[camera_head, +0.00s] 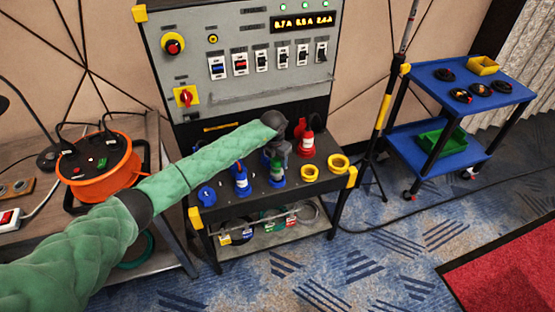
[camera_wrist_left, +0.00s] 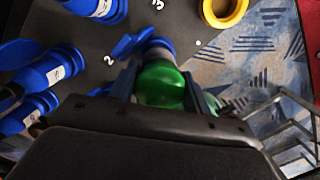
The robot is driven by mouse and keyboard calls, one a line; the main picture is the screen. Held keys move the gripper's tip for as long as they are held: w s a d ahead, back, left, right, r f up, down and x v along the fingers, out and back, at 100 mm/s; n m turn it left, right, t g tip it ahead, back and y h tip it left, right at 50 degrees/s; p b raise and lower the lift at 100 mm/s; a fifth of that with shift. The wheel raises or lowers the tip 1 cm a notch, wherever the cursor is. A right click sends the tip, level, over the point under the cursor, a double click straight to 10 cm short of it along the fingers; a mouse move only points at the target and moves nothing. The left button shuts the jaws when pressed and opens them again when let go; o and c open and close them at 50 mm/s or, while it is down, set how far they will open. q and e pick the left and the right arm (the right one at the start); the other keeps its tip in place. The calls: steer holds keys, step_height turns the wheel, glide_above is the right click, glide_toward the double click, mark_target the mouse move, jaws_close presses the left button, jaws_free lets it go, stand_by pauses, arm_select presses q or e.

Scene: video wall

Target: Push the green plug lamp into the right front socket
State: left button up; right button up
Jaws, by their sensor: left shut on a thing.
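My left gripper (camera_head: 277,150) is over the right part of the dark bench shelf (camera_head: 262,203), pointing down. In the left wrist view, its two fingers (camera_wrist_left: 160,88) are shut on the green plug lamp (camera_wrist_left: 160,82), one finger on each side. The lamp also shows faintly below the gripper in the head view (camera_head: 277,168). A blue socket (camera_wrist_left: 157,45) with its blue lid (camera_wrist_left: 124,46) open lies right at the lamp's far end. I cannot tell how deep the lamp sits in it. My right gripper is out of view.
Blue connectors (camera_head: 240,181) stand left of the gripper. A red connector (camera_head: 307,142) and yellow rings (camera_head: 310,173) are to its right. The grey switch panel (camera_head: 245,55) rises behind. A blue cart (camera_head: 470,95) stands at the right, an orange cable reel (camera_head: 100,170) at the left.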

arm_select(q)
steer(key=shift+f+b, duration=1.1)
steer(key=shift+f, duration=0.2)
stand_by(0.4)
steer(key=o, duration=1.2)
steer(key=shift+r, duration=0.1)
steer(key=shift+c, duration=0.2)
steer(key=shift+w+a, duration=0.1)
steer(key=shift+r, duration=0.15)
